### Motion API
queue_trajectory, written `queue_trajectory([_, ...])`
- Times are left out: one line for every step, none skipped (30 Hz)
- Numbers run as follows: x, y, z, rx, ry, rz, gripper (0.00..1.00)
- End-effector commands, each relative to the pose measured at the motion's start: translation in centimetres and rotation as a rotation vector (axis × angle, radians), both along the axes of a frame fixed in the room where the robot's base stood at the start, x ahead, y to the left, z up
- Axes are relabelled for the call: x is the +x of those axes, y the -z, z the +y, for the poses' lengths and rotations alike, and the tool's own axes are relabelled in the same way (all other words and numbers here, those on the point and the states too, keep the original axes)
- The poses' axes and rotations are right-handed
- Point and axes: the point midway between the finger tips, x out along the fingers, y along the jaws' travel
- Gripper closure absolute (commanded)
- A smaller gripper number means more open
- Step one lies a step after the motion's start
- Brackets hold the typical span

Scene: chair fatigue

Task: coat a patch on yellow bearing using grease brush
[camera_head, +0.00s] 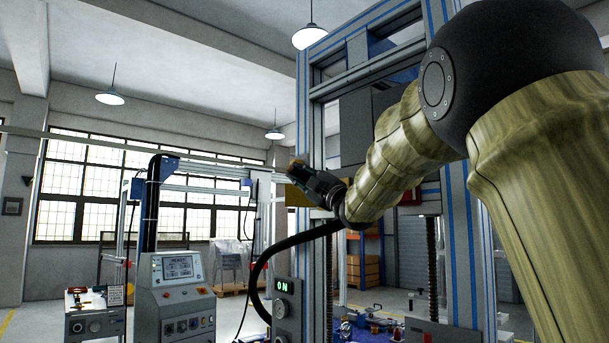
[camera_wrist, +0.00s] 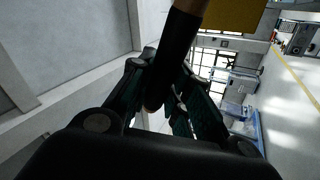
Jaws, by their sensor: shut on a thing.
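My gripper (camera_head: 312,181) is raised beside the tall blue-edged machine frame. In the wrist view, my gripper (camera_wrist: 168,88) is shut on a dark-sleeved stick with tan parts, which I take to be the grease brush (camera_wrist: 180,45). The brush runs from the top edge down between the fingers, and its bristles cannot be made out. A flat ochre-yellow piece (camera_wrist: 235,16) shows past the brush; an ochre panel also shows behind the gripper in the head view (camera_head: 297,197). I cannot tell whether this is the yellow bearing, or whether the brush touches it.
The machine frame (camera_head: 303,120) rises close to my arm. A control box with a green ON display (camera_head: 283,287) and a black hose (camera_head: 262,275) lie below the gripper. A console with a screen (camera_head: 177,267) stands left. A cluttered low surface (camera_head: 370,325) is below.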

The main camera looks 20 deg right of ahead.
Motion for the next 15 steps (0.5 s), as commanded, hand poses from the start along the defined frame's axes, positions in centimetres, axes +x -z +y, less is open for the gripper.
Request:
queue_trajectory([0.4, 0.0, 0.1, 0.0, 0.001, 0.001, 1.0])
queue_trajectory([0.6, 0.0, 0.1, 0.0, 0.001, 0.001, 1.0])
queue_trajectory([0.8, 0.0, 0.2, 0.0, 0.001, 0.001, 1.0])
queue_trajectory([1.0, 0.0, 0.3, 0.0, 0.001, 0.001, 1.0])
queue_trajectory([1.1, 0.0, 0.3, 0.0, 0.001, 0.0, 1.0])
queue_trajectory([1.3, 0.0, 0.4, -0.001, 0.0, 0.0, 1.0])
queue_trajectory([1.4, 0.0, 0.4, -0.001, 0.0, 0.0, 1.0])
queue_trajectory([1.4, 0.0, 0.4, 0.0, 0.0, 0.0, 1.0])
queue_trajectory([1.5, 0.0, 0.4, 0.0, 0.001, 0.0, 1.0])
queue_trajectory([1.5, 0.0, 0.4, 0.0, 0.001, 0.0, 1.0])
queue_trajectory([1.6, 0.0, 0.5, 0.0, 0.001, 0.0, 1.0])
queue_trajectory([1.7, 0.0, 0.5, 0.0, 0.001, 0.0, 1.0])
queue_trajectory([1.9, 0.0, 0.6, 0.0, 0.001, 0.0, 1.0])
queue_trajectory([2.0, 0.0, 0.6, 0.0, 0.001, 0.001, 1.0])
queue_trajectory([2.2, 0.0, 0.7, 0.0, 0.001, 0.001, 1.0])
